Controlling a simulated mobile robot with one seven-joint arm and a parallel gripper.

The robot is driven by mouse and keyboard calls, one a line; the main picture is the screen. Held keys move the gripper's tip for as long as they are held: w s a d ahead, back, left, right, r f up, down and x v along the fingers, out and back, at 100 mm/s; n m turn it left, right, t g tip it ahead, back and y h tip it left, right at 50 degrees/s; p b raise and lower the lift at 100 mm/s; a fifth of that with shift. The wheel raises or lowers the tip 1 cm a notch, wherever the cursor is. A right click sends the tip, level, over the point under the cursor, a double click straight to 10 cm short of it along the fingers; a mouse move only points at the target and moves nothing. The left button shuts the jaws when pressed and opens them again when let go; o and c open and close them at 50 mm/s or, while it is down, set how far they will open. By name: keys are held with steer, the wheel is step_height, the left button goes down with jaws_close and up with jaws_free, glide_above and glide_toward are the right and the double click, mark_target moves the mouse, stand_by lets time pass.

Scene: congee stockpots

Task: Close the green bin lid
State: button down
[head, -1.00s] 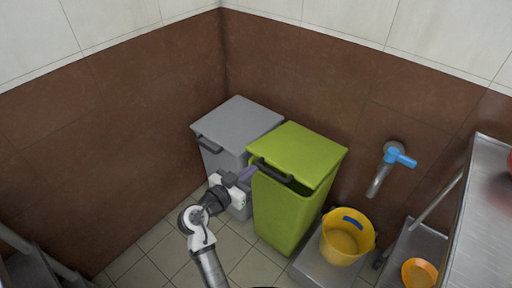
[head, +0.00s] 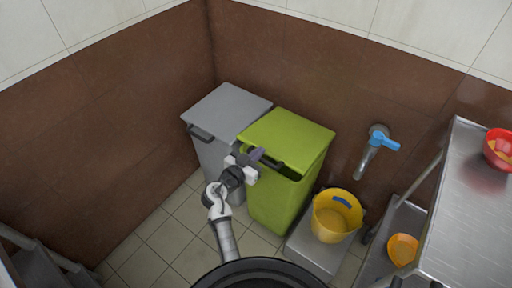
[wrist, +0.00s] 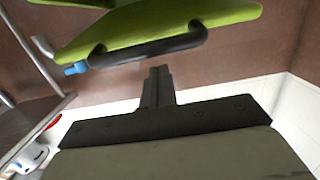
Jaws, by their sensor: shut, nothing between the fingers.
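The green bin (head: 274,205) stands beside the grey bin, its lid (head: 290,137) slightly raised, with a dark gap under the front edge on the right. My gripper (head: 257,154) is shut and empty at the front left of the lid, covering part of its black handle. The wrist view shows the green lid (wrist: 165,22) and its black handle (wrist: 150,48), with my shut fingers (wrist: 158,75) close to the handle. I cannot tell whether they touch it.
The grey bin (head: 228,108) with a closed lid stands left of the green one. A yellow bucket (head: 335,218) is on a low platform to the right, below a blue-handled tap (head: 383,140). A steel table (head: 465,220) holds a red bowl (head: 500,148). Walls close in behind the bins.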

steer(key=shift+s+a+f, duration=0.15)
steer(key=shift+f, duration=0.3)
